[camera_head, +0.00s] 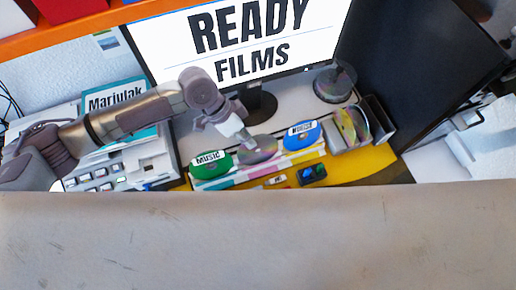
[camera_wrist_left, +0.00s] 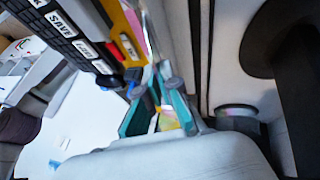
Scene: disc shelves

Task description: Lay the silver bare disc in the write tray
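The silver bare disc (camera_head: 259,150) stands in a low striped rack, between a green MUSIC disc (camera_head: 210,164) and a blue disc (camera_head: 303,135). My left gripper (camera_head: 245,140) is at the silver disc's upper left edge in the head view. Whether it touches the disc is unclear. In the left wrist view its teal fingers (camera_wrist_left: 158,112) show with a bright, rainbow-tinted patch between them. I cannot tell whether they are closed on anything. A white machine (camera_head: 150,165) with buttons and a pale recess stands left of the rack; I cannot tell if this is the write tray. My right gripper does not show.
A monitor (camera_head: 240,38) reading READY FILMS stands behind the rack. A disc spindle (camera_head: 335,82) and a dark holder with discs (camera_head: 352,126) are at the right. A small dark device (camera_head: 311,174) lies in front. A wide pale surface (camera_head: 258,240) fills the foreground.

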